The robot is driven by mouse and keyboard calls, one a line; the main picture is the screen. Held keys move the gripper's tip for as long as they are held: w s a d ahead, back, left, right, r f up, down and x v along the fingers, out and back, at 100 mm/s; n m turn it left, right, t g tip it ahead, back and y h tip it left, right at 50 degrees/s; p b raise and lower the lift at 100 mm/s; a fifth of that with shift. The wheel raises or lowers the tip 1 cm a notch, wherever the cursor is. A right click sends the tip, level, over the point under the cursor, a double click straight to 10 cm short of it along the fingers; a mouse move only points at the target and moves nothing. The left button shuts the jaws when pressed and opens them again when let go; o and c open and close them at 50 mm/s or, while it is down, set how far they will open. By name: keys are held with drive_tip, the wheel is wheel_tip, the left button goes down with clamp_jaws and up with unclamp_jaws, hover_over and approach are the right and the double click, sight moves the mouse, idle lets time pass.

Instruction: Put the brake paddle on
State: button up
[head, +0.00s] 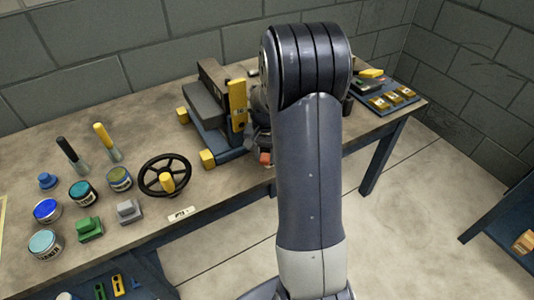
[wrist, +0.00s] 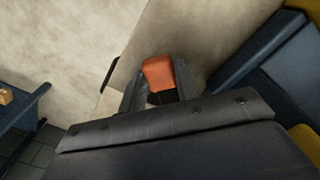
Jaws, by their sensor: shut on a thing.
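The brake paddle, which I take to be the orange-red block (wrist: 158,73), sits between the two dark fingers of my gripper (wrist: 159,82) in the wrist view. The gripper is shut on it. In the head view the orange-red end (head: 265,158) shows low beside my arm, near the table's front edge. A machine (head: 207,104) with a blue base, grey body, yellow upright plate and yellow end blocks stands just left of it. My arm hides most of my gripper and the machine's right side in the head view. Whether the paddle joins the machine is hidden.
A black handwheel (head: 165,175) with a yellow knob, several jars and two upright handles stand on the bench (head: 135,130) to the left. A dark tray (head: 390,98) with brass-coloured blocks lies at the right end. A blue table (head: 505,220) stands at the right.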

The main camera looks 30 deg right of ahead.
sight(265, 157)
idle(0.3)
drive_tip(key=o, duration=1)
wheel_tip(265, 157, up, 11)
drive_tip(key=shift+f+p, duration=0.1)
drive_tip(key=shift+p, duration=0.5)
drive_tip(key=shift+f, duration=0.1)
wheel_tip(265, 157, down, 11)
drive_tip(key=shift+f+b, duration=0.1)
drive_tip(key=shift+b, duration=0.6)
drive_tip(key=shift+s+d+r+n, duration=0.1)
drive_tip(key=shift+d+r+n, duration=0.15)
drive_tip(key=shift+n, duration=0.35)
drive_tip(key=shift+a, duration=0.1)
